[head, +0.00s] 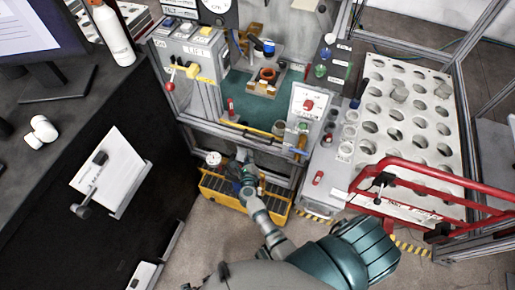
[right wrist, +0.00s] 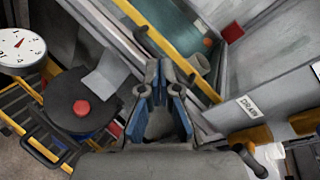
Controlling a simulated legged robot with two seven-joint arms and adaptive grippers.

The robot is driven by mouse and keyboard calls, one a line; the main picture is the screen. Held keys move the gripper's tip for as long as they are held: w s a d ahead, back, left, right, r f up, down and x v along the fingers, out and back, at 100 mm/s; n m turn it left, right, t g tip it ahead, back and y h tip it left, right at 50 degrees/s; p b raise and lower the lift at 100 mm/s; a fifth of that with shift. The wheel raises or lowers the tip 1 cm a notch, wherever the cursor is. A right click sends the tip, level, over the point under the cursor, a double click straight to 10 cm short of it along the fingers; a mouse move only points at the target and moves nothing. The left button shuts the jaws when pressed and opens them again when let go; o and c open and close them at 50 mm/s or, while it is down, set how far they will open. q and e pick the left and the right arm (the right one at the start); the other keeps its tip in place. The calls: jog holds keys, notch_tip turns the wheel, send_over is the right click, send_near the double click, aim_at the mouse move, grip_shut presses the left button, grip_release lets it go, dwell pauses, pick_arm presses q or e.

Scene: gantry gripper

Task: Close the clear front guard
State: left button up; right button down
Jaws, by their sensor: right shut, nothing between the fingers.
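The machine bay (head: 240,88) stands open-fronted ahead, with a teal floor and a small fixture inside. A yellow bar (head: 252,134) runs along its lower front edge; the same kind of bar crosses the right wrist view (right wrist: 160,40). I cannot clearly make out the guard's clear pane. My right gripper (head: 243,160) is just below the bay's front edge, above a yellow-edged tray. In the right wrist view, its blue-padded fingers (right wrist: 164,72) are shut and empty, pointing towards the bar and apparently short of it. My left gripper is not in view.
The yellow-edged tray (head: 216,187) and a round gauge (head: 213,159) are below the bay. A red-button control box (head: 307,103) is at the right front. A perforated plate (head: 410,120) and red rail (head: 400,170) stand farther right. A dark desk (head: 60,110) is left.

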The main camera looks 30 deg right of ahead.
aim_at(261, 147)
jog(key=w+d+f+m+g, duration=0.1)
jog(key=d+f+m+g, duration=0.1)
jog(key=m, duration=0.2)
jog(key=w+d+f+m+g+h+b, duration=0.1)
jog(key=d+f+m+g, duration=0.1)
jog(key=d+m, duration=0.1)
jog(key=w+d+f+m+g+b, duration=0.1)
jog(key=d+f+m+g, duration=0.1)
jog(key=m, duration=0.2)
jog(key=shift+w+d+f+m, duration=0.25)
jog(key=shift+d+f+m, duration=0.05)
jog(key=shift+f+m, duration=0.1)
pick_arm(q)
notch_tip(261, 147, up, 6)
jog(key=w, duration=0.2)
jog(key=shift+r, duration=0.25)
pick_arm(e)
jog(key=shift+w+d+f, duration=0.25)
jog(key=shift+w+d, duration=0.2)
jog(key=shift+d, duration=0.05)
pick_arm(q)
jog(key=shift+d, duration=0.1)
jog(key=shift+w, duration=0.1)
pick_arm(e)
jog(key=shift+d+r, duration=0.1)
